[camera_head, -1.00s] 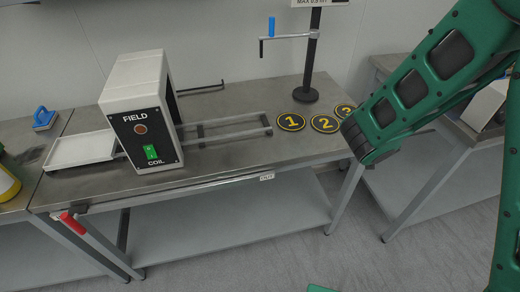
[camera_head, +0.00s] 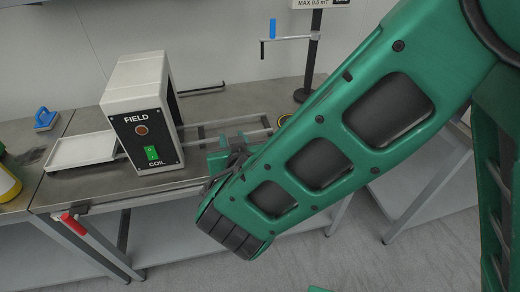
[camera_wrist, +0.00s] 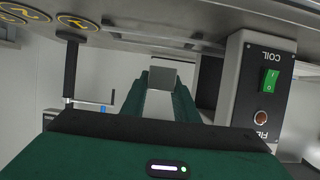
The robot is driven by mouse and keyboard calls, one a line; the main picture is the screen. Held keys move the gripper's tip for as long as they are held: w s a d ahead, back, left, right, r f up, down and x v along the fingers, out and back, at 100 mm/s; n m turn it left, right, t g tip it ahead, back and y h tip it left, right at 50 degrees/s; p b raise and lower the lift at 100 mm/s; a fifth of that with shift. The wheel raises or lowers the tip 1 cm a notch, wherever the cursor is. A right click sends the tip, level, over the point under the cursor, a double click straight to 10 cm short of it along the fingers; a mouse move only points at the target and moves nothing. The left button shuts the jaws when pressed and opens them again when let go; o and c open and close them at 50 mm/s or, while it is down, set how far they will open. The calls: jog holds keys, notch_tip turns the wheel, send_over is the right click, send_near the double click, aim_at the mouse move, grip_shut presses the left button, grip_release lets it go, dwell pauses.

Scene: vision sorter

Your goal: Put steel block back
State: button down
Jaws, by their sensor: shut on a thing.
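My gripper (camera_wrist: 160,86) is shut on a small grey steel block (camera_wrist: 160,73), held between the fingertips in the wrist view. In the head view my gripper (camera_head: 232,150) is partly hidden behind my green arm, and the block cannot be made out there. It is just right of the white and black field coil box (camera_head: 149,115), over the rails (camera_head: 205,130). The coil box also shows in the wrist view (camera_wrist: 260,95), which is upside down, at the right of my fingers.
A white tray (camera_head: 80,151) lies left of the coil. A black post (camera_head: 312,60) with a blue-handled crank (camera_head: 272,30) stands at the back right. Round numbered discs (camera_wrist: 78,22) show in the wrist view. A blue-handled tool (camera_head: 44,118) lies far left.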

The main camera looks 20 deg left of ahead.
jog(key=w+d+f, duration=0.1)
jog(key=w+f, duration=0.1)
jog(key=w, duration=0.1)
jog(key=w+d+f, duration=0.1)
jog(key=w+f, duration=0.1)
jog(key=w, duration=0.2)
jog(key=w+d+f, duration=0.1)
jog(key=w+f, duration=0.1)
jog(key=w, duration=0.2)
jog(key=shift+f, duration=2.4)
jog(key=shift+f, duration=0.15)
jog(key=c, duration=1.4)
grip_release()
jog(key=shift+r, duration=0.2)
jog(key=v, duration=1.2)
jog(key=shift+f, duration=0.15)
